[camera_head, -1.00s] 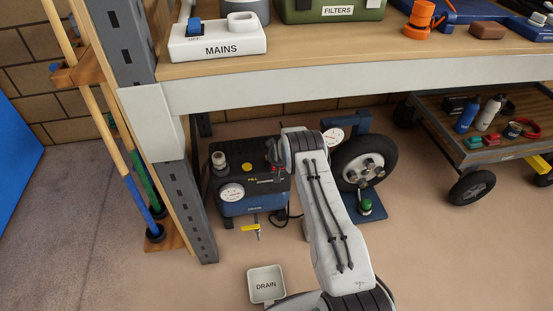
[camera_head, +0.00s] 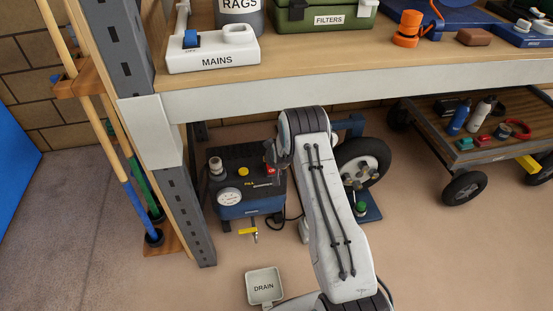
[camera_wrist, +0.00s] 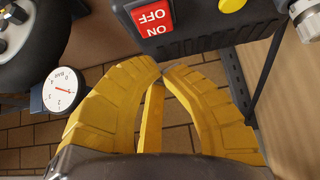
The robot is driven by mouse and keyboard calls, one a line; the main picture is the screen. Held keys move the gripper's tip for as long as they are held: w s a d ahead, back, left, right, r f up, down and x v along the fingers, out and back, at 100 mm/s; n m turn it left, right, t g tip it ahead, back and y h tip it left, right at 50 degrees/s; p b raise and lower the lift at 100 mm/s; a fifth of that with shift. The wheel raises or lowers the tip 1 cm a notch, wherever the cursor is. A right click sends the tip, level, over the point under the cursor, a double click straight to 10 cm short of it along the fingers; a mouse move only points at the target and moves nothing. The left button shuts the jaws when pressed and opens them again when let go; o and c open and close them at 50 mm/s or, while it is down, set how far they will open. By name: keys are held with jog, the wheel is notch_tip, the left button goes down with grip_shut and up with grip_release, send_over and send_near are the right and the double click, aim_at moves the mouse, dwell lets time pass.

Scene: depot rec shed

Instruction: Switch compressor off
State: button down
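The compressor (camera_head: 252,207) is a dark blue and black unit on the floor under the workbench. Its red rocker switch (camera_head: 270,170) sits on its top panel, partly beside my arm. In the wrist view the red switch (camera_wrist: 154,16) shows upside down, marked OFF and ON, on the compressor's dark housing (camera_wrist: 198,26). I cannot tell which side is pressed in. My gripper (camera_wrist: 163,70) has yellow fingers with their tips drawn together, empty, just below the switch in the picture and apparently apart from it. In the head view my arm mostly hides the gripper.
The workbench edge (camera_head: 350,88) overhangs the compressor, and its upright (camera_head: 187,215) stands left. A wheel (camera_head: 366,160) stands right of my arm. A BAR gauge (camera_wrist: 62,91) shows in the wrist view. A DRAIN tray (camera_head: 264,286) lies in front. A MAINS switch box (camera_head: 212,55) sits on the bench.

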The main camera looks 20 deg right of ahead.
jog(key=shift+s+f+v, duration=0.15)
jog(key=shift+v, duration=0.8)
jog(key=shift+s+f+v, duration=0.15)
jog(key=shift+s+v, duration=0.05)
jog(key=shift+v, duration=0.7)
jog(key=shift+s+a, duration=0.1)
